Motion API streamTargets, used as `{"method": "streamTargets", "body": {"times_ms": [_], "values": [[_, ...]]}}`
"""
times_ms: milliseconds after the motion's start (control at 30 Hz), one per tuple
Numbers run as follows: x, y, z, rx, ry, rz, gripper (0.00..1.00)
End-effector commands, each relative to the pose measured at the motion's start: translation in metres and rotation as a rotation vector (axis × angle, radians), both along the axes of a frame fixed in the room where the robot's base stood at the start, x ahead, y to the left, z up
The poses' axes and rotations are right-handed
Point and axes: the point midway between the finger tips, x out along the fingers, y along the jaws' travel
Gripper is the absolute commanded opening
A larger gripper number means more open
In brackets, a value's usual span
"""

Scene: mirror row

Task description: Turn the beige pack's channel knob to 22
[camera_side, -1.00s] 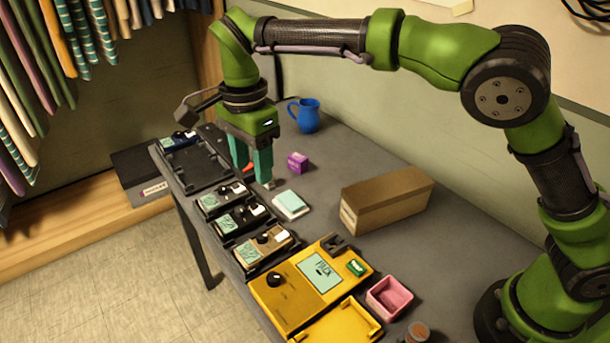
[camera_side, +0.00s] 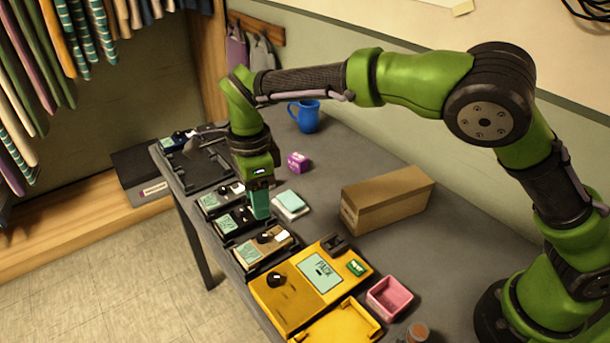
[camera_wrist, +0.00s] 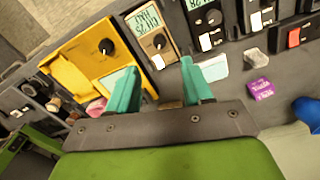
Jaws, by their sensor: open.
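The beige pack (camera_side: 250,251) stands in the row of packs, just left of the yellow unit, in the side view. It has a black knob (camera_side: 264,237), a pale green display and a white switch. My gripper (camera_side: 260,212) is above the row, near the neighbouring black pack (camera_side: 226,222). In the wrist view, my gripper (camera_wrist: 160,77) has two teal fingers apart with nothing between them.
The yellow unit (camera_side: 335,297) with its own black knob sits beside the beige pack. A teal-topped white block (camera_side: 291,203), purple box (camera_side: 298,162), brown box (camera_side: 388,205), pink tray (camera_side: 389,299) and blue mug (camera_side: 307,116) stand on the table. More packs line the edge.

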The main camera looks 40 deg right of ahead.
Motion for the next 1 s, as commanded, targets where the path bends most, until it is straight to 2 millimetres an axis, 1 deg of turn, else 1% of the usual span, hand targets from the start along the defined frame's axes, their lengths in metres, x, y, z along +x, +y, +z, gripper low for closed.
{"method": "streamTargets", "body": {"times_ms": [33,200,300,400,500,600,867,967,1000], "values": [[-0.001,0.000,-0.012,-0.002,0.004,-0.001,0.50],[-0.001,0.000,-0.049,-0.003,0.004,0.001,0.50],[-0.001,0.000,-0.066,-0.002,0.003,0.000,0.50],[0.000,0.000,-0.080,0.000,0.002,-0.001,0.50],[0.000,0.000,-0.088,-0.001,0.001,-0.001,0.50],[0.000,0.000,-0.092,0.001,0.000,0.000,0.50],[0.000,0.000,-0.093,0.001,0.000,0.000,0.50],[0.000,0.000,-0.093,0.001,0.000,0.000,0.38],[0.000,0.000,-0.093,0.001,0.000,0.000,0.32]]}}
